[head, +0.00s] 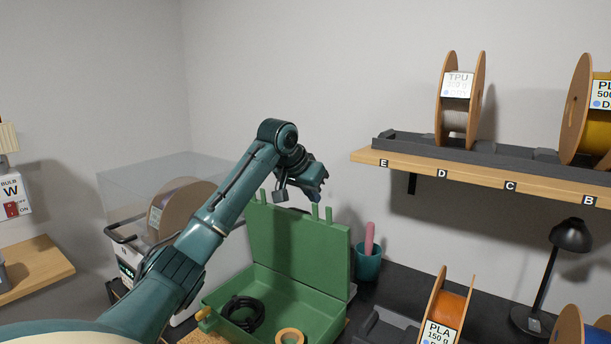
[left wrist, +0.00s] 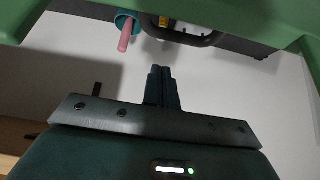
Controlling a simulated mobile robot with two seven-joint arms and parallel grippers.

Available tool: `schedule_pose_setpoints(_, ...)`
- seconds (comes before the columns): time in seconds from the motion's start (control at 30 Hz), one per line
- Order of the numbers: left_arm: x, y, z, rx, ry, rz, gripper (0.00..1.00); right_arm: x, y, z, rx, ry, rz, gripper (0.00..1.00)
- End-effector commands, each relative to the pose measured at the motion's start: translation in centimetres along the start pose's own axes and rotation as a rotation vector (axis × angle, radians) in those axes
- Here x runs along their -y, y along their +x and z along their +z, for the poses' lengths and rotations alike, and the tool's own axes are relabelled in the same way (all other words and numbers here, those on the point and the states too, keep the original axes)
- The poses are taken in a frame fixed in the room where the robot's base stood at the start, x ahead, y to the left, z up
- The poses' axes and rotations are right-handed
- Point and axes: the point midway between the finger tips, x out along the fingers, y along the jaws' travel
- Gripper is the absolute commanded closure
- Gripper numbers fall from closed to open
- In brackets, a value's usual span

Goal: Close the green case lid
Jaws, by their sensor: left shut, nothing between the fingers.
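The green case (head: 315,322) stands open on the dark worktop. Its lid (head: 298,247) stands up at the back, leaning slightly backward. A coiled black cable (head: 243,314) and an orange-tan ring (head: 290,337) lie inside. My left gripper (head: 320,190) is above the lid's top edge, at or just behind it; in the head view its fingertips are hard to make out. In the left wrist view my left gripper (left wrist: 161,72) is shut and empty, with green case parts (left wrist: 230,12) across the top of the picture. I cannot tell whether it touches the lid. My right gripper is out of view.
A teal cup (head: 368,263) with a pink stick stands just right of the lid. A wooden shelf (head: 475,174) with spools is at the right. A clear-topped box (head: 150,185) with a spool is left, behind my arm. A black lamp (head: 571,235) stands far right.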

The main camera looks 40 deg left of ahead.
Motion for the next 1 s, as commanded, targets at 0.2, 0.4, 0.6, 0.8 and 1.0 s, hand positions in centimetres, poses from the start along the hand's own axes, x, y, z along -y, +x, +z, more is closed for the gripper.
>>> schedule_pose_setpoints(0.2,0.2,-1.1,2.4,-0.003,0.0,-0.006,1.0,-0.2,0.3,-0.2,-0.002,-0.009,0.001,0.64)
schedule_pose_setpoints(0.4,0.2,-1.4,3.1,-0.005,0.0,-0.004,1.0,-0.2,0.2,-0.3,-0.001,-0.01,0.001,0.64)
schedule_pose_setpoints(0.6,0.2,-1.4,3.1,-0.005,-0.001,-0.004,1.0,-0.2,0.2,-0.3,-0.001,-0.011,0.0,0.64)
schedule_pose_setpoints(0.8,0.2,-1.4,3.1,-0.011,-0.001,-0.004,1.0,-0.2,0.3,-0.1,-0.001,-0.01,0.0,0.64)
schedule_pose_setpoints(1.0,0.2,-1.0,3.0,-0.078,0.0,-0.007,1.0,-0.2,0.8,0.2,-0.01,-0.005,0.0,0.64)
